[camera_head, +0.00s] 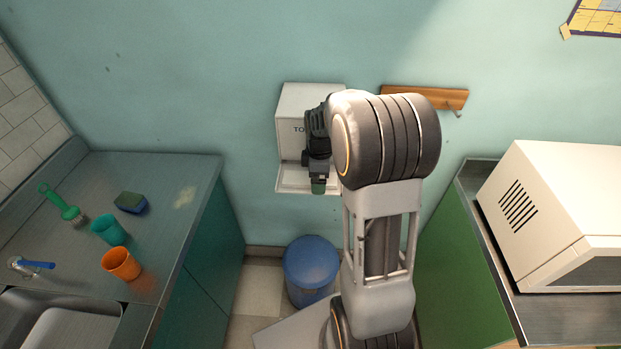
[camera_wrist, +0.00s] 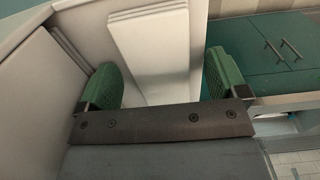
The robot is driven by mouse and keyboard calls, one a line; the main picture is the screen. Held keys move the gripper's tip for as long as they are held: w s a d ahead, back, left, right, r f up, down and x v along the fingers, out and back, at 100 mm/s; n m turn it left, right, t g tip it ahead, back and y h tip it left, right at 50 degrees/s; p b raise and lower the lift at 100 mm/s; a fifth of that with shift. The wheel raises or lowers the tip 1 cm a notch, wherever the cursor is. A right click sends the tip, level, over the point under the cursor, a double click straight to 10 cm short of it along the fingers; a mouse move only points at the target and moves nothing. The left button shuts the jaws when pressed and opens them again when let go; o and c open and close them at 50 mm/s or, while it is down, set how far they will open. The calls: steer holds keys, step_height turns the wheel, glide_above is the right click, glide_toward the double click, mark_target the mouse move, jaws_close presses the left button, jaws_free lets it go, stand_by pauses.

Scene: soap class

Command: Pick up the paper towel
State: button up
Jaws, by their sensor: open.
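The white towel dispenser (camera_head: 296,105) is mounted on the teal wall, with lettering on its front partly hidden by my arm. My gripper (camera_head: 318,186) is at the dispenser's lower opening, above its bottom ledge (camera_head: 290,183). In the wrist view my gripper (camera_wrist: 163,80) is open, its green-padded fingers apart. A white folded paper towel (camera_wrist: 152,45) with layered edges shows between and beyond the fingers. I see no clear contact between it and the pads. The towel cannot be made out in the head view.
A blue bin (camera_head: 310,265) stands on the floor below. The left counter (camera_head: 165,230) holds cups (camera_head: 121,264), a sponge (camera_head: 131,202) and a brush (camera_head: 62,205). A microwave (camera_head: 560,200) sits on the right counter. A wooden hook rail (camera_head: 450,98) is right of the dispenser.

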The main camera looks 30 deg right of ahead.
steer(key=shift+c, duration=0.4)
steer(key=c, duration=0.9)
